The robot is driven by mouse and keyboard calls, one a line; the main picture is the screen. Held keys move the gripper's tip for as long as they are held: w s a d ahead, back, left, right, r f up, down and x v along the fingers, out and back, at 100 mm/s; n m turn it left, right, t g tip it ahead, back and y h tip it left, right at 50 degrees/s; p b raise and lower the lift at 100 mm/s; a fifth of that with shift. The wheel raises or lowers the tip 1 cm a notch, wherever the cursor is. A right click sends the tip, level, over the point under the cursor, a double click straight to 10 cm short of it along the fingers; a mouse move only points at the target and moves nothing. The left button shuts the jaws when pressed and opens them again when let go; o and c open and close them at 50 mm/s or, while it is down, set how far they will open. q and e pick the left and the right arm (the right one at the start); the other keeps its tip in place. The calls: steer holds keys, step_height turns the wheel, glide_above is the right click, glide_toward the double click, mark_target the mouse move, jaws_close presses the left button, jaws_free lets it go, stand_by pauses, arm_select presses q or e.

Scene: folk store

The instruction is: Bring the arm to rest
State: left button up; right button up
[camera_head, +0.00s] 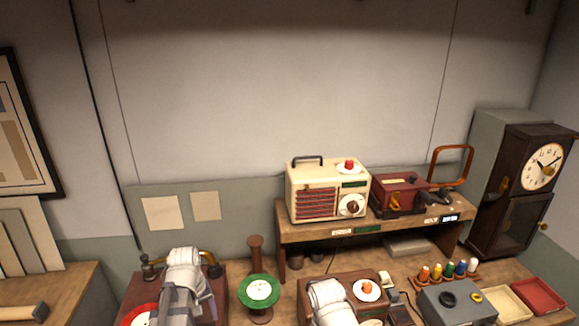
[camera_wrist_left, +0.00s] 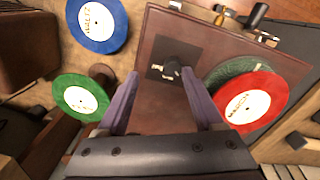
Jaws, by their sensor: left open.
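My left arm (camera_head: 184,270) reaches in at the lower left of the head view, over a brown case with a red-rimmed disc (camera_head: 138,316). In the left wrist view my left gripper (camera_wrist_left: 160,80) is open, with its two fingers apart and nothing held between them. It is above the brown case (camera_wrist_left: 158,105), whose dark fitting (camera_wrist_left: 172,70) shows between the fingers. A red disc (camera_wrist_left: 243,102) with a pale label lies on the case, right of the fingers. Part of my right arm (camera_head: 330,300) shows at the bottom of the head view; its jaws are not visible.
A green disc (camera_head: 258,291) sits beside the case; a blue disc (camera_wrist_left: 97,22) shows in the wrist view. A shelf (camera_head: 330,234) holds a cream radio (camera_head: 300,185) and a red machine (camera_head: 400,182). A clock (camera_head: 545,165) stands right. The wall space above is clear.

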arm_select(q)
steer(key=s+d+f+m+b, duration=0.2)
steer(key=d+f+m+b, duration=0.1)
steer(key=d, duration=0.4)
steer(key=s+d+f+m+y+b, duration=0.1)
steer(key=s+d+f+m+b, duration=0.2)
steer(key=d, duration=0.5)
steer(key=s+d+f+m+b, duration=0.2)
steer(key=d+f+m+b, duration=0.2)
steer(key=d, duration=0.3)
steer(key=shift+s+d+f+m+y, duration=0.3)
steer(key=shift+s+f+m, duration=0.1)
steer(key=shift+f, duration=0.15)
steer(key=shift+c, duration=0.3)
